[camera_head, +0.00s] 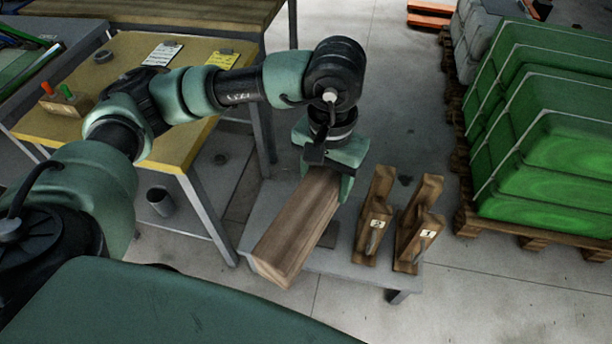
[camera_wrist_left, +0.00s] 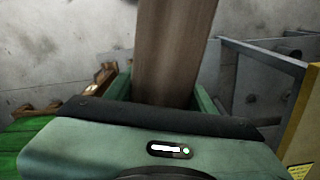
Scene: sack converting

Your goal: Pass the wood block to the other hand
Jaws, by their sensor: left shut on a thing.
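The wood block (camera_head: 298,226) is a long brown beam in the head view, tilted with its near end toward the lower left. My left gripper (camera_head: 328,175) is shut on its far end and holds it over a low grey table (camera_head: 345,258). Whether the block touches the table cannot be told. In the left wrist view the block (camera_wrist_left: 172,50) runs up from between the fingers of my left gripper (camera_wrist_left: 165,95). My right gripper is in neither view.
Two brown wooden holders with numbered labels (camera_head: 374,215) (camera_head: 418,223) stand on the grey table, right of the block. A yellow-topped bench (camera_head: 120,55) is at the left. Green sacks (camera_head: 545,150) are stacked on a pallet at the right. Floor shows between them.

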